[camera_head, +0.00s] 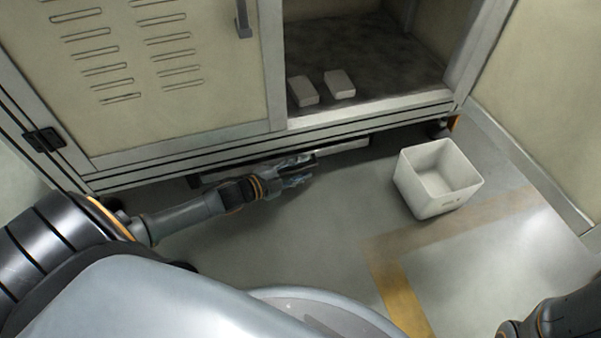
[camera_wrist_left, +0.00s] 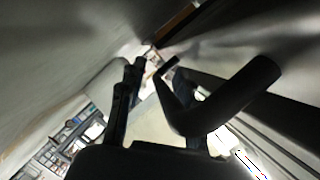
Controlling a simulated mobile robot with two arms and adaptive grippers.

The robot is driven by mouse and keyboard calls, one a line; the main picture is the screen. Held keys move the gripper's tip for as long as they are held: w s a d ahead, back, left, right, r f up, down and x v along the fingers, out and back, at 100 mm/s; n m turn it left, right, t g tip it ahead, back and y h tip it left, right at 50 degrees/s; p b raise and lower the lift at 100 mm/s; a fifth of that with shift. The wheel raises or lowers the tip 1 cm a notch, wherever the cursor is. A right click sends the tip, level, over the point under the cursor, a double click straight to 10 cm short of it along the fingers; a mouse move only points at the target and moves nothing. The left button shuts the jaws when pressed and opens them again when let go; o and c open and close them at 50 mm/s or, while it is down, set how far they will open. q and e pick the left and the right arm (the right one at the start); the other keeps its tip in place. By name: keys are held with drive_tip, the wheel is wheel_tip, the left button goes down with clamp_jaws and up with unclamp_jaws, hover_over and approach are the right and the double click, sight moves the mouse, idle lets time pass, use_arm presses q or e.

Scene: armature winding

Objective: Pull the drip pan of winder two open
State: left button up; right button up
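The drip pan (camera_head: 345,148) is a low, flat tray beneath the cabinet; its pale front strip shows under the bottom rail. My left arm reaches in low from the left. My left gripper (camera_head: 301,171) is just in front of the pan's front, close to the floor. Whether it touches the pan cannot be told. In the left wrist view the dark fingers (camera_wrist_left: 154,68) stand apart with a pale gap between them. A thick dark bar (camera_wrist_left: 240,92) lies at the right there; whether it is a handle or part of the gripper is unclear. My right gripper is out of view.
The winder cabinet (camera_head: 190,143) stands above the pan, with a louvred door at left and an open bay holding two pale blocks (camera_head: 302,91) (camera_head: 340,84). A white open bin (camera_head: 437,178) stands on the floor at right. Floor in front is mostly clear.

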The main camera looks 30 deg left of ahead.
use_arm(q)
clamp_jaws()
drive_tip(key=shift+d, duration=0.1)
idle(0.3)
